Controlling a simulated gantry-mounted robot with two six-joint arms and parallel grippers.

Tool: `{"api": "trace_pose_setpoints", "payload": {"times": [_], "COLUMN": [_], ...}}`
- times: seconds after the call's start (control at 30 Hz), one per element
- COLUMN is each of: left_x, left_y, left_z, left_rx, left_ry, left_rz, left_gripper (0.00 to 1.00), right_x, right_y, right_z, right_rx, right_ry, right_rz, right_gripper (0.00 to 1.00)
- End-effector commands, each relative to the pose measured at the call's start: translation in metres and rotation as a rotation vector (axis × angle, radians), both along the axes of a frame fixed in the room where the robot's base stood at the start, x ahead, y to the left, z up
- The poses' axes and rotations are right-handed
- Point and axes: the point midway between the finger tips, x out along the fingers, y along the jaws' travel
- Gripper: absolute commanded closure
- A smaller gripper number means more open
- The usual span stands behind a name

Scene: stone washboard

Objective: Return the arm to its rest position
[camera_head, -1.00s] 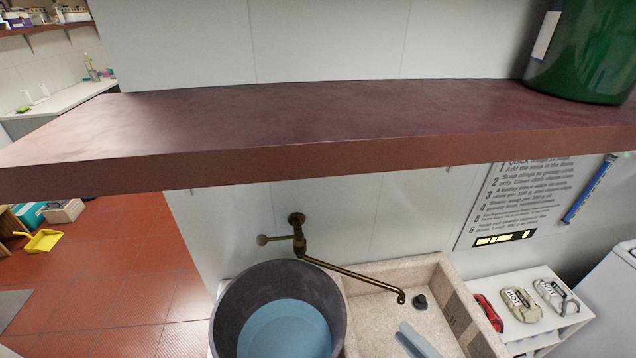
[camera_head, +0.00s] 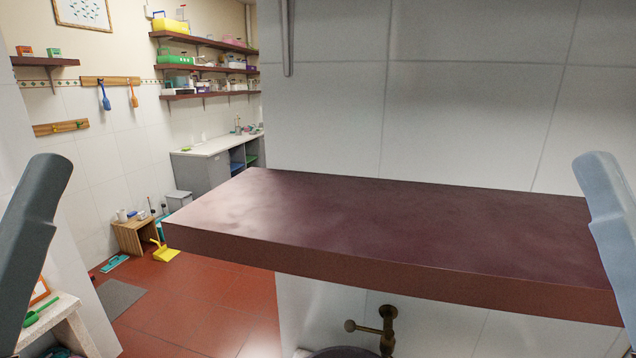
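Part of my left arm (camera_head: 32,235), dark grey, stands slanted at the left edge of the head view. Part of my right arm (camera_head: 612,225), pale blue-grey, stands slanted at the right edge. Both arm parts are raised and roughly mirror each other. I see no gripper fingers on either, so both grippers are out of view and I cannot tell what they hold.
A dark red shelf (camera_head: 400,226) juts from the white tiled wall (camera_head: 470,120) in front of me. Below it shows a brass tap (camera_head: 386,325) and the rim of a dark tub (camera_head: 340,352). Open red floor (camera_head: 215,300) lies left, with a yellow dustpan (camera_head: 165,252) beyond.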

Motion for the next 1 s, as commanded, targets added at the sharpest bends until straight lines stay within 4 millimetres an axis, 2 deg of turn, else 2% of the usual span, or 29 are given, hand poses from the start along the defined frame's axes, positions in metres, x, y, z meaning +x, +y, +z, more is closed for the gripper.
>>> {"api": "trace_pose_setpoints", "payload": {"times": [0.03, 0.3, 0.4, 0.5, 1.0], "left_x": [0.0, 0.001, 0.001, 0.001, 0.001], "left_y": [0.0, 0.0, 0.0, 0.0, 0.0], "left_z": [0.041, 0.154, 0.177, 0.185, 0.181], "left_rx": [0.0, 0.0, 0.0, 0.0, 0.0], "left_ry": [0.0, 0.001, 0.001, 0.001, 0.002], "left_rz": [0.0, 0.0, 0.0, 0.0, 0.0], "left_gripper": [0.33, 0.33, 0.33, 0.33, 0.33], "right_x": [0.0, 0.001, 0.001, 0.002, 0.001], "right_y": [0.0, 0.0, 0.0, 0.0, 0.0], "right_z": [0.041, 0.153, 0.176, 0.184, 0.18], "right_rx": [0.001, 0.002, 0.002, 0.002, 0.002], "right_ry": [0.001, 0.003, 0.004, 0.005, 0.004], "right_rz": [0.001, 0.002, 0.002, 0.002, 0.004], "right_gripper": [0.52, 0.52, 0.52, 0.52, 0.52]}}
